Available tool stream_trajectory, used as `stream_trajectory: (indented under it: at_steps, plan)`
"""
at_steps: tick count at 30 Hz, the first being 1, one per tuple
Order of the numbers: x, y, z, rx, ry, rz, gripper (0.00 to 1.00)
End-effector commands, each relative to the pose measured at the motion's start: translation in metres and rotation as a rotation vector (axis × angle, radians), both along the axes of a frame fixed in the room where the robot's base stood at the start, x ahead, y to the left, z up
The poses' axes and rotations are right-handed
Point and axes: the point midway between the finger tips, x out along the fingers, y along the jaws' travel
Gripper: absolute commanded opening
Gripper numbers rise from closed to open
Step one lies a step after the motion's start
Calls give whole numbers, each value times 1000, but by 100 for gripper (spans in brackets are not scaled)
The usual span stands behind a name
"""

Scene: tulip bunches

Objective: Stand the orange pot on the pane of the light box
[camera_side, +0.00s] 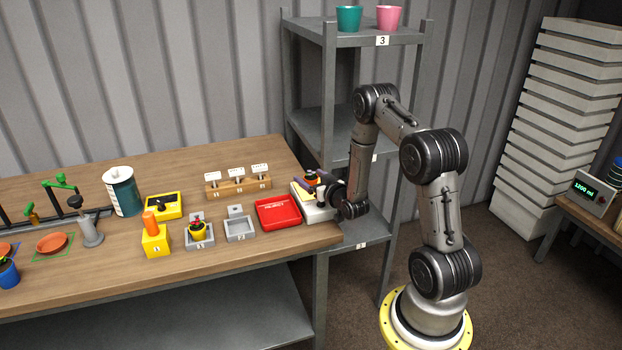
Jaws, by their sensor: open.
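The orange pot (312,181) shows as a small orange patch at the right end of the wooden bench, with something dark red at its top. The low white light box (318,214) is under and around it, and the pot appears to stand on it. My gripper (313,183) reaches in from the right, low over the box, with its open fingers about the pot. The gripper hides much of the pot and of the pane. I cannot tell whether the fingers touch the pot, or whether its base is flat on the pane.
A red tray (278,213) lies just left of the light box. Further left are a grey square holder (240,229), a yellow pot (198,231) in another holder, and a yellow block (155,241). A wooden label rack (238,188) stands behind. A grey shelf post (325,95) rises close to my arm.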

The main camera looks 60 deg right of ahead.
Motion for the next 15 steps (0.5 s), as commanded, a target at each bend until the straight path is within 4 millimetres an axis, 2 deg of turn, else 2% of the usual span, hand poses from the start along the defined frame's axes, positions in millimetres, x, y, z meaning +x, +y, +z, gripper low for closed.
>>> stream_trajectory:
  at_steps: [5, 15]
  plan:
    - [-13, 8, 5, 2, 1, -2, 86]
    - [-70, 46, 15, 1, 0, -2, 86]
